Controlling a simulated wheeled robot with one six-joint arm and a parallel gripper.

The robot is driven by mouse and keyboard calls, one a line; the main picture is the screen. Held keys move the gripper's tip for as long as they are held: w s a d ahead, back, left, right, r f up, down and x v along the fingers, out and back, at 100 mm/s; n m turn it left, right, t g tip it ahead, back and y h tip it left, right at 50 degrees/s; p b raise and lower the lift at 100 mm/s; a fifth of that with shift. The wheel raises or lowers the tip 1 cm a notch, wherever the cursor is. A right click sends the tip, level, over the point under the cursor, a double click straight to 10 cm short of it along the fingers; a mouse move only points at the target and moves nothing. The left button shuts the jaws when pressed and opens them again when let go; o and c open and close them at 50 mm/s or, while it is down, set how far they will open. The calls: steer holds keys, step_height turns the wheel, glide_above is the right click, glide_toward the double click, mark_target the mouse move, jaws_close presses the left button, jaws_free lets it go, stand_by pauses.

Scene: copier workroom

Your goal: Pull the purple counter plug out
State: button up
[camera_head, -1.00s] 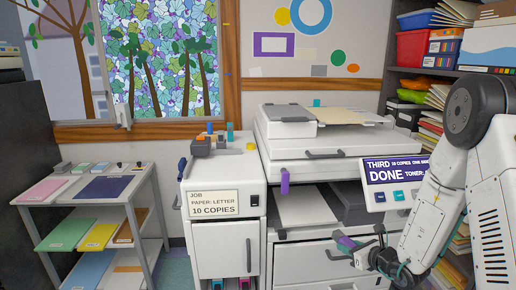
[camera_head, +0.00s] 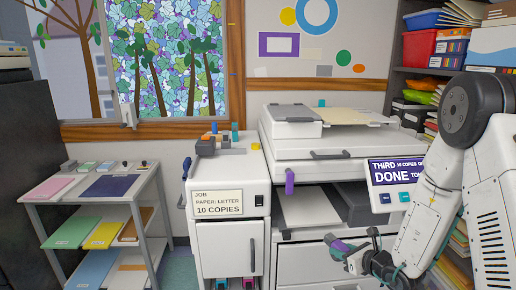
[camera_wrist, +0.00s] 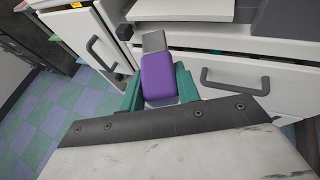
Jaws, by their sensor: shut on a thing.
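My gripper (camera_head: 350,247) is in front of the copier's lower drawers. It is shut on a purple counter plug (camera_wrist: 160,78), a block with a grey end (camera_wrist: 154,42) pointing away from the gripper. In the wrist view the plug sits between the teal fingers (camera_wrist: 160,88), and no socket shows around its grey end. In the head view the purple plug (camera_head: 336,244) shows small at the gripper's tip. The copier (camera_head: 310,150) has a display (camera_head: 397,170) that reads "DONE" in its lower line.
A purple lever (camera_head: 290,181) hangs at the copier's left front. A white cabinet (camera_head: 226,165) labelled "10 COPIES" stands left of it, with small blocks on top. A paper cart (camera_head: 100,172) is farther left. Shelves (camera_head: 440,55) stand at right. Drawer handles (camera_wrist: 235,83) stick out near the gripper.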

steer(key=shift+s+d+r, duration=0.1)
steer(key=shift+s+d, duration=0.05)
steer(key=shift+s, duration=1.45)
